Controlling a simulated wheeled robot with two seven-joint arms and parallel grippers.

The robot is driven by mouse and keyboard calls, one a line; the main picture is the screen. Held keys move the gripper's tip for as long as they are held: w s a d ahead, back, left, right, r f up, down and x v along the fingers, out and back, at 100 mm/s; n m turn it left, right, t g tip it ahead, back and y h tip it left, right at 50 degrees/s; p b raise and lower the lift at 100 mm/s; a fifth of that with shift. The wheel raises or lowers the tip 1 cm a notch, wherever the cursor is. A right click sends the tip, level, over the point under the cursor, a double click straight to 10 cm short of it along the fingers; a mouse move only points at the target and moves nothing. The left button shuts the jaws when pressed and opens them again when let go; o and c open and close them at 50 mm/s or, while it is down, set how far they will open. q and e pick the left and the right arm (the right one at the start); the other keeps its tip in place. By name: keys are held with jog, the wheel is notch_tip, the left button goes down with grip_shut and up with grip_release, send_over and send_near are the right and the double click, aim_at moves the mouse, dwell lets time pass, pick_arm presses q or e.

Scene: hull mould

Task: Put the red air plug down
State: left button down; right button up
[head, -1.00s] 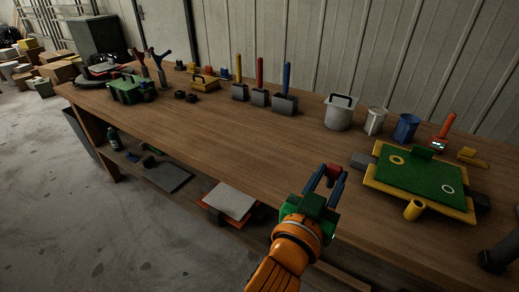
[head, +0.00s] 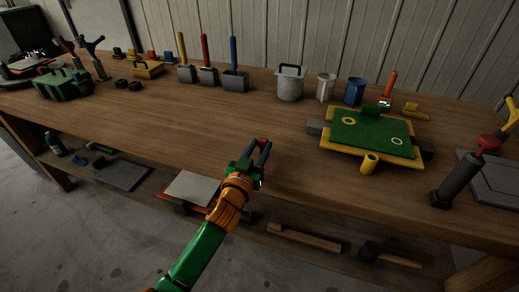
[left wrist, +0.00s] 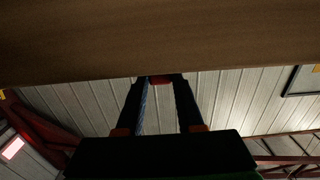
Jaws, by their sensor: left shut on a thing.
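My left gripper (head: 262,146) is shut on the red air plug (head: 262,140), a small red piece between its blue fingertips. In the head view it is over the front part of the wooden workbench (head: 200,118), left of the green and yellow mould. In the left wrist view the plug (left wrist: 161,80) shows between the dark fingers, against the lower border of the brown wood. I cannot tell whether the plug touches the bench. The fingers partly hide it. My right gripper is not in view.
The green board with yellow frame (head: 368,135) lies to the right. Behind it stand a grey bucket (head: 290,86), a white cup (head: 326,88) and a blue cup (head: 355,92). The bench middle is clear.

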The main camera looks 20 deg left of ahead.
pick_arm(q)
jog(key=shift+f, duration=0.15)
jog(key=c, duration=0.5)
grip_release()
jog(key=shift+c, duration=0.2)
